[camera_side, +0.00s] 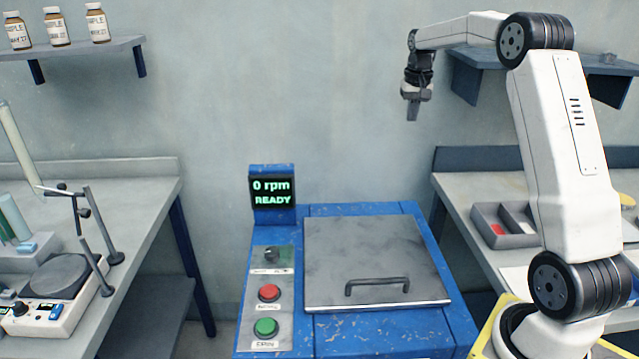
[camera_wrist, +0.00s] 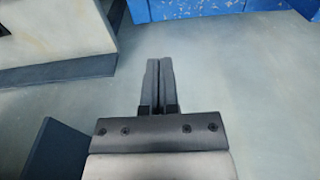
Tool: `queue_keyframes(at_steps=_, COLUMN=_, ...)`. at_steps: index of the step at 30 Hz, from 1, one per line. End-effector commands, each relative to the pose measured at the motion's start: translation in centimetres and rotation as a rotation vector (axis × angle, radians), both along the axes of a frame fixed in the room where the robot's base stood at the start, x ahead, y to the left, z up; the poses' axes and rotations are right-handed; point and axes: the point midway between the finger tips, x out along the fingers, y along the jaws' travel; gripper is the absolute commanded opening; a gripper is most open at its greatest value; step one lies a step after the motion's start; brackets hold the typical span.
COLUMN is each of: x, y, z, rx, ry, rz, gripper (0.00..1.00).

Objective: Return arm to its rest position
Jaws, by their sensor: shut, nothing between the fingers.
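My gripper (camera_side: 411,116) hangs in the air in the side view, fingers pointing down, in front of the back wall and above the blue machine. In the wrist view its two fingers (camera_wrist: 159,65) lie side by side, shut, with nothing held. My white arm (camera_side: 560,150) rises from its base at the lower right, and its upper link reaches left to the wrist.
The blue machine (camera_side: 322,211) has a closed grey lid (camera_side: 375,250) with a handle, and its display (camera_side: 272,192) reads 0 rpm READY. Benches stand left (camera_side: 150,185) and right (camera_side: 455,190). A divided grey tray (camera_side: 515,240) sits right. A shelf (camera_side: 478,62) is behind my arm.

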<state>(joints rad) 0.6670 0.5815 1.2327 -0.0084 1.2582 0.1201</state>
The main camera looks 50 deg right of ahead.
Motion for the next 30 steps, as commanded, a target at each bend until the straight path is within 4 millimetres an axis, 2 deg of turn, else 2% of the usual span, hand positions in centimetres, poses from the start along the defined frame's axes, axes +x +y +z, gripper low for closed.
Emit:
queue_keyframes(at_steps=5, x=0.3, y=1.2, z=-0.4, rx=-0.002, ry=-0.002, rz=0.024, gripper=0.00)
queue_keyframes(at_steps=11, x=0.9, y=5.0, z=-1.7, rx=-0.010, ry=-0.014, rz=0.099, gripper=0.00)
queue_keyframes(at_steps=20, x=0.4, y=13.8, z=-4.8, rx=-0.028, ry=-0.045, rz=0.273, gripper=0.00)
queue_keyframes(at_steps=26, x=-1.4, y=19.5, z=-7.1, rx=-0.039, ry=-0.067, rz=0.390, gripper=0.00)
queue_keyframes(at_steps=30, x=-3.3, y=23.3, z=-8.6, rx=-0.045, ry=-0.084, rz=0.473, gripper=0.00)
